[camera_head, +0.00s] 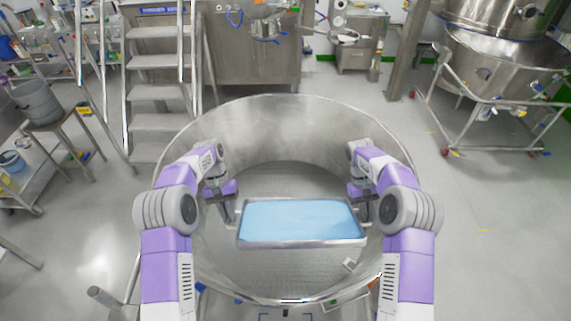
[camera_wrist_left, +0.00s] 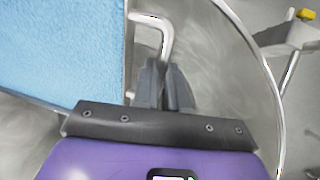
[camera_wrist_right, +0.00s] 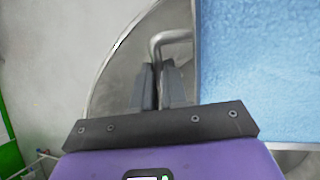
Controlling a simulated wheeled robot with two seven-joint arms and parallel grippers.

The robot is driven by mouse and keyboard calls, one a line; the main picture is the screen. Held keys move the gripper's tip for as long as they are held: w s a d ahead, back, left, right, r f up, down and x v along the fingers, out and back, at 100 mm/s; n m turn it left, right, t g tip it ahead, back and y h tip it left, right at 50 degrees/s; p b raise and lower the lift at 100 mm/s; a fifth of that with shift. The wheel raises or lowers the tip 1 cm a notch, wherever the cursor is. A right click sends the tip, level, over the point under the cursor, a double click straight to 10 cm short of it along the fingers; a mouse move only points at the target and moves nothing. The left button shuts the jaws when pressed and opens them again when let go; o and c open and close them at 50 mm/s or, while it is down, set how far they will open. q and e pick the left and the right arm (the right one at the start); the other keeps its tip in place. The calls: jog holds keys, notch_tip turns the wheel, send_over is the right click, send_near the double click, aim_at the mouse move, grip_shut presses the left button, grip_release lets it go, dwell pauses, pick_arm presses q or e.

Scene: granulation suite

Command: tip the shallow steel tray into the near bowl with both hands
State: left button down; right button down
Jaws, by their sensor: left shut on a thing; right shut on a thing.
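The shallow steel tray (camera_head: 300,244) is held over the open mouth of the near bowl (camera_head: 286,112), a large round steel vessel. A light blue layer (camera_head: 300,220) fills the tray and looks nearly level. My left gripper (camera_head: 229,218) is shut on the tray's left handle, and the bent handle (camera_wrist_left: 166,38) shows between the fingers in the left wrist view. My right gripper (camera_head: 362,212) is shut on the right handle, which also shows in the right wrist view (camera_wrist_right: 170,37). The bowl's perforated floor (camera_head: 290,270) shows below the tray.
Steel steps (camera_head: 160,80) with handrails stand behind the bowl at left. A wheeled steel vessel frame (camera_head: 490,85) stands at back right. The floor to the right (camera_head: 490,220) is clear.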

pick_arm(q)
jog(key=shift+r, duration=0.15)
pick_arm(e)
jog(key=shift+r, duration=0.15)
pick_arm(q)
jog(key=shift+r+g, duration=0.5)
jog(key=shift+g, duration=0.1)
pick_arm(e)
jog(key=shift+r+g, duration=0.55)
jog(key=shift+g, duration=0.05)
pick_arm(q)
jog(key=shift+r+g, duration=0.6)
jog(key=shift+g, duration=0.1)
pick_arm(e)
jog(key=shift+r+g, duration=0.6)
jog(key=shift+g, duration=0.1)
